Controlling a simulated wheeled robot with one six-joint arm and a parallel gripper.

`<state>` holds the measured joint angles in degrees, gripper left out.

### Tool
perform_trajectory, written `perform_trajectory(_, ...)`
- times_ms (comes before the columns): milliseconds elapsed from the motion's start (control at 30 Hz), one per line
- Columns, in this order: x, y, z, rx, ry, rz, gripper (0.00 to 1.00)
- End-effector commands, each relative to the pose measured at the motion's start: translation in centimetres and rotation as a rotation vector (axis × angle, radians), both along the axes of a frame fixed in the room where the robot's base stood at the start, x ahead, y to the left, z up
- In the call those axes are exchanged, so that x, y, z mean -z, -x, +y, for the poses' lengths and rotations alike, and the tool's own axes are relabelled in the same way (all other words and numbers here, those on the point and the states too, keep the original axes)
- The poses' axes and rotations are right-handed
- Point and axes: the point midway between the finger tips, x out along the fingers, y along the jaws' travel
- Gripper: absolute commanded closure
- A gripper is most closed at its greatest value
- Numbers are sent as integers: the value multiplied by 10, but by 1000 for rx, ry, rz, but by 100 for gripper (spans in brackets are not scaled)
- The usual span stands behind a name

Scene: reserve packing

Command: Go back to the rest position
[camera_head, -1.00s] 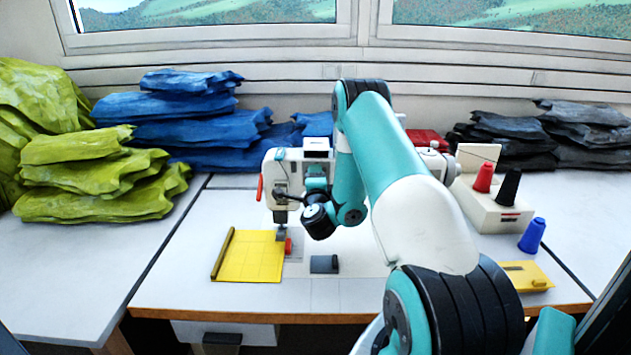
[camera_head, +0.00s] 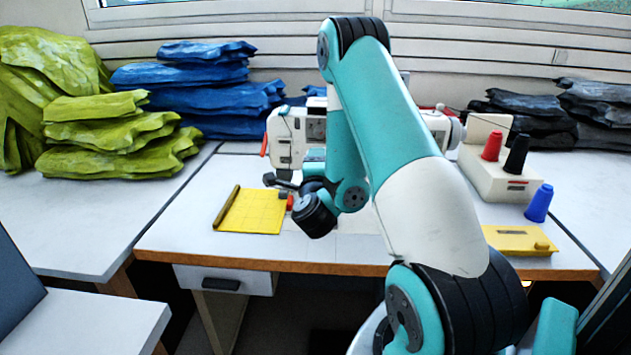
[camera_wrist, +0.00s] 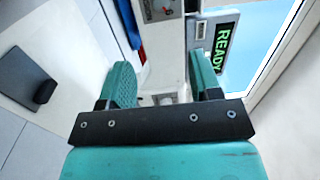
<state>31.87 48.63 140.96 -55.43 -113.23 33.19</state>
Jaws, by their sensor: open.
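In the wrist view my gripper (camera_wrist: 165,85) has its two teal fingers apart, with nothing between them. In the head view my arm is folded over the front half of the table, with the wrist hanging in front of a white sewing machine (camera_head: 290,138). The fingers are hard to make out there. The wrist view also shows part of the machine and a screen reading READY (camera_wrist: 222,48).
A yellow gridded plate (camera_head: 255,212) lies left of my wrist. Green (camera_head: 110,130), blue (camera_head: 185,90) and dark (camera_head: 600,105) fabric piles line the back. A dark pad (camera_wrist: 30,80) shows in the wrist view.

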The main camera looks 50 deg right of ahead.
Motion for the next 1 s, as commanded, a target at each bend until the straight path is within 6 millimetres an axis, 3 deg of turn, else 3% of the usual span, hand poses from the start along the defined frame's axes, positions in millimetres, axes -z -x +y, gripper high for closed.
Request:
perform_trajectory(300, 0, 2, 11, -4, -1, 0, 42)
perform_trajectory(767, 0, 1, 12, -10, 0, 1, 42)
perform_trajectory(867, -8, -12, 24, -83, 8, 19, 42)
perform_trajectory(967, -26, -39, 60, -269, 33, 73, 42)
perform_trajectory(1000, -35, -51, 83, -373, 54, 106, 42)
